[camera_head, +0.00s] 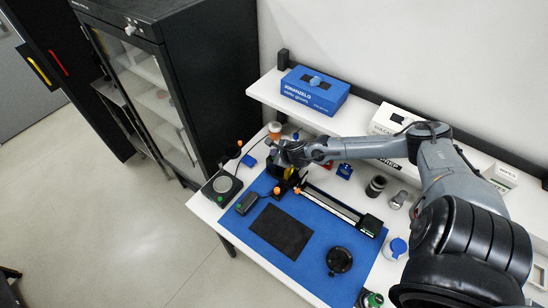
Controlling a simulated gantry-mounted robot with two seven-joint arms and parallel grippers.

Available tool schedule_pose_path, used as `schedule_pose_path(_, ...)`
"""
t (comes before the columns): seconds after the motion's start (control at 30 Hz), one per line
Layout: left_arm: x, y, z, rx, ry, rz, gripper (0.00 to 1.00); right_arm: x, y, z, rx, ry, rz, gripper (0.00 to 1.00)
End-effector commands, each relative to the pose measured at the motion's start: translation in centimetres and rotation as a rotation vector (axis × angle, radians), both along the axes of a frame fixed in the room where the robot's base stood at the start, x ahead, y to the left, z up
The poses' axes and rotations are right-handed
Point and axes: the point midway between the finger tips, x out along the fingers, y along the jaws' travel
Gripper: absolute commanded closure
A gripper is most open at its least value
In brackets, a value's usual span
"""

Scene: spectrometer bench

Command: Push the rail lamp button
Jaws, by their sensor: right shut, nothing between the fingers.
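My right arm comes in from the right and reaches across the bench. Its gripper (280,153) is shut and empty at the far left end of the bench, above the dark and yellow parts at the left end of the rail (332,207). The rail lies slantwise on the blue mat (310,252), with a black block (370,225) at its right end. The wrist and gripper partly cover the rail's left end. I cannot make out the lamp button, nor tell whether the gripper touches anything. My left gripper is not in view.
A flat black pad (281,231) and a round black dish (339,260) lie on the mat. A round-topped device (221,186) stands at the bench's left edge. A blue glove box (314,90) sits on the shelf behind. A black glass-door cabinet (160,95) stands left.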

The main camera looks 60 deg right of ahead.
Motion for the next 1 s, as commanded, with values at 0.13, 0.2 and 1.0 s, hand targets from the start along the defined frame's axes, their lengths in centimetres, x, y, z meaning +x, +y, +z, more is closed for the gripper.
schedule_pose_path(0.13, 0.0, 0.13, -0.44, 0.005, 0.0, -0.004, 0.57, 0.01, 0.0, -0.32, 0.0, 0.0, 0.0, 1.0)
schedule_pose_path(0.2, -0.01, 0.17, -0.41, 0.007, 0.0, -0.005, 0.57, 0.01, 0.0, -0.28, 0.001, 0.0, -0.001, 1.0)
schedule_pose_path(1.0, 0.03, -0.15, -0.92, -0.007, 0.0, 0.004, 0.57, 0.02, 0.0, -0.76, 0.001, 0.0, -0.001, 1.0)
